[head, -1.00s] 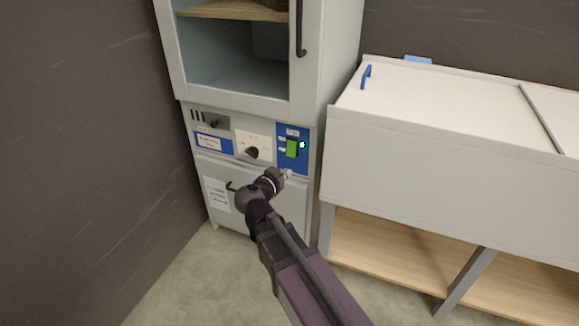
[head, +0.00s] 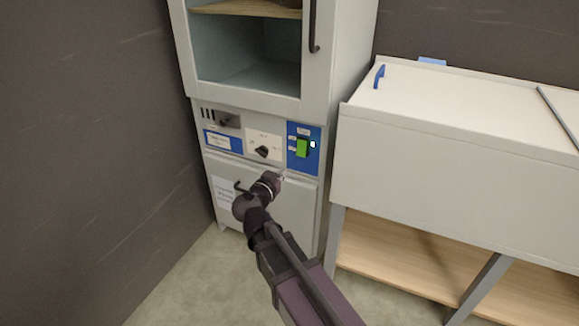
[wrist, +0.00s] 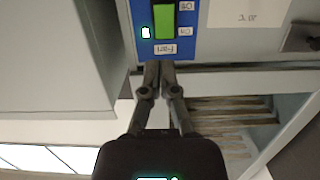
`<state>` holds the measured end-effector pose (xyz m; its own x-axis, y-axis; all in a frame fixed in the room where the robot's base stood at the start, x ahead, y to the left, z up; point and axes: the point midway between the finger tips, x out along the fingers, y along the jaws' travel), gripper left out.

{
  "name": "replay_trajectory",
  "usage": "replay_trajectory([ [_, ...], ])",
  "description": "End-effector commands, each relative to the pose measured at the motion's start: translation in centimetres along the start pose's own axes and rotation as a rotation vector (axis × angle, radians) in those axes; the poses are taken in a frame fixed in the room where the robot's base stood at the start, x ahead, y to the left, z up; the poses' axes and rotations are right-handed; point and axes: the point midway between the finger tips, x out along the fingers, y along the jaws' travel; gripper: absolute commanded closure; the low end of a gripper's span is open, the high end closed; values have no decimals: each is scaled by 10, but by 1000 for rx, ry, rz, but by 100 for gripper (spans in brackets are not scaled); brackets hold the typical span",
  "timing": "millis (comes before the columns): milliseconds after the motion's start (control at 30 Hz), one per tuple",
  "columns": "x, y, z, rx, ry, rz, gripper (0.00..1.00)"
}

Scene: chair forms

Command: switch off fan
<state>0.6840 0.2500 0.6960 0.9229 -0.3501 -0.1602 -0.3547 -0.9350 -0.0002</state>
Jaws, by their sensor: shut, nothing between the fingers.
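The fan switch is a green rocker (head: 302,148) on a blue panel (head: 304,168) at the right of the cabinet's control strip. A small light (head: 313,144) beside it glows. In the wrist view, which is upside down, the green rocker (wrist: 164,21) and lit light (wrist: 146,32) are at the top, with a "Fan" label (wrist: 165,49) below them. My gripper (head: 283,175) is in front of the cabinet, left of and below the switch in the head view. Its fingers (wrist: 160,66) are shut together and empty, their tips by the label edge of the panel. Contact with the panel cannot be told.
A black knob (head: 263,151) is left of the blue panel. The open cabinet compartment (head: 245,80) is above, and a lower door (head: 295,205) is below. A grey-white bench cabinet (head: 430,155) stands at right. A dark wall (head: 80,130) bounds the left.

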Motion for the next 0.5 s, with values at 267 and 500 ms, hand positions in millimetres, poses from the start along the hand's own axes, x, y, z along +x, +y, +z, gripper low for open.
replay_trajectory([
  [267, 24, -1, 1, 1, -1, 2, 100],
  [500, 60, -1, 1, 0, 0, 2, 100],
])
